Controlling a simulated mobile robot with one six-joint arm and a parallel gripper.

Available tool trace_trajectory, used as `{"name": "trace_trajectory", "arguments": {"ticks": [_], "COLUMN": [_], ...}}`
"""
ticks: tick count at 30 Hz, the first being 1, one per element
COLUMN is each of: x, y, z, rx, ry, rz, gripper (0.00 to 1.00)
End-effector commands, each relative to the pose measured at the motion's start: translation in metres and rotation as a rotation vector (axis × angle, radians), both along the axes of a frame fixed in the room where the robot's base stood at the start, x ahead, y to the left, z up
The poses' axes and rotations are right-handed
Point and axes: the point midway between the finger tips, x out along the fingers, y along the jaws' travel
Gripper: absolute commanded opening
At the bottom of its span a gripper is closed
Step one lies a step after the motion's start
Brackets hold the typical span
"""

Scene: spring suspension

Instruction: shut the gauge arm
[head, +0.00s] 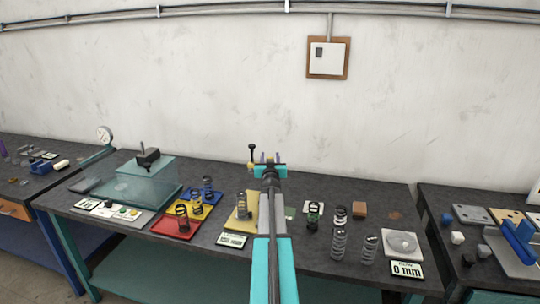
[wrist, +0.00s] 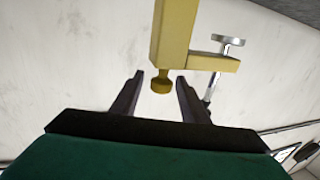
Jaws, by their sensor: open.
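A yellow arm (wrist: 176,35) shows large in the wrist view and looks like the gauge arm. It has a round yellow foot (wrist: 161,82) at its end and a side bracket carrying a grey-topped rod (wrist: 228,41). In the head view a yellow part with a black-knobbed lever (head: 252,150) stands just left of my gripper (head: 270,158). In the wrist view my gripper (wrist: 160,79) is open, and the yellow foot appears between its fingertips with gaps on both sides. I cannot tell the depth between them. My arm hides part of the yellow base plate (head: 235,222).
Several springs stand on the dark bench (head: 330,258), some on red, yellow and blue trays (head: 172,228). A glass-sided box (head: 150,185) is on the left. A round-plate scale (head: 402,254) with a 0 mm display (head: 407,270) is on the right. The wall is behind.

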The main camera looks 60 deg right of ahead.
Motion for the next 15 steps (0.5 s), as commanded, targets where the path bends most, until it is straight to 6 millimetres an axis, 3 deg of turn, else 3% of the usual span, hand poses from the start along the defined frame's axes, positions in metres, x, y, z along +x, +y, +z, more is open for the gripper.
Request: {"name": "trace_trajectory", "arguments": {"ticks": [6, 15], "x": [0.010, 0.014], "y": [-0.016, -0.024], "z": [0.001, 0.000], "rx": [0.000, -0.001], "ry": [0.000, 0.001], "rz": [-0.001, -0.001], "gripper": [0.41, 0.41]}}
